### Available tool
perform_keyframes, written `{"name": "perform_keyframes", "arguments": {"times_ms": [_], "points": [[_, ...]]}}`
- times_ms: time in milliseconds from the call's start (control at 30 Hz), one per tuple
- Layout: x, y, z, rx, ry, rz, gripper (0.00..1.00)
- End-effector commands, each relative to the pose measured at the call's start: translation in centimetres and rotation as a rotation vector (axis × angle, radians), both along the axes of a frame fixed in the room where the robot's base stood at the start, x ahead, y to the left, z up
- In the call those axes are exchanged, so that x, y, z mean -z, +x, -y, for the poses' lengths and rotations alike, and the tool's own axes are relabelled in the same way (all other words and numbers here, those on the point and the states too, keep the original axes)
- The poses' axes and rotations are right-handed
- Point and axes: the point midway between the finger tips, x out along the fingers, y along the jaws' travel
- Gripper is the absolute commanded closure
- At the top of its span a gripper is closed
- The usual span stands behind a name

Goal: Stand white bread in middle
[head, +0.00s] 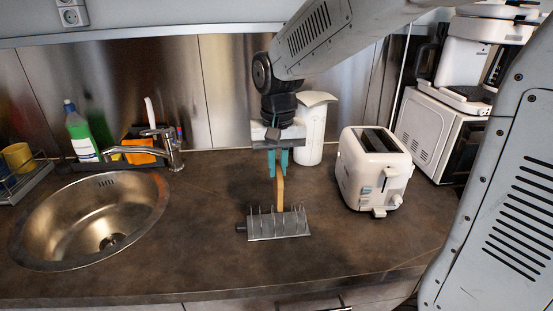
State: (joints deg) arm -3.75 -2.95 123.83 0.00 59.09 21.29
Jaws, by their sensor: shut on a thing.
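My gripper (278,164) is over the middle of the counter, pointing down, with teal fingers shut on a slice of bread (279,190). The slice is upright and seen nearly edge-on, with a tan edge. Its lower part reaches down to the toast rack (290,233), a small grey metal rack with several thin upright wires and a dark knob at its left end. The slice is at about the middle of the rack's length. I cannot tell whether it is between the wires or just behind them, or whether it touches the base.
A white toaster (372,171) stands right of the rack, and a white canister (311,135) stands behind my gripper. A round sink (88,222) with a tap (160,146) is at the left. The counter (200,240) is clear between sink and rack.

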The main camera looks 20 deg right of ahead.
Motion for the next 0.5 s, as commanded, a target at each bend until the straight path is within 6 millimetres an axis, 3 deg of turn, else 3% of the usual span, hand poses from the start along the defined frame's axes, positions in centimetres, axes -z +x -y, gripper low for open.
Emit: {"name": "perform_keyframes", "arguments": {"times_ms": [500], "points": [[3.7, 0.0, -0.3, -0.004, -0.001, -0.001, 1.00]]}}
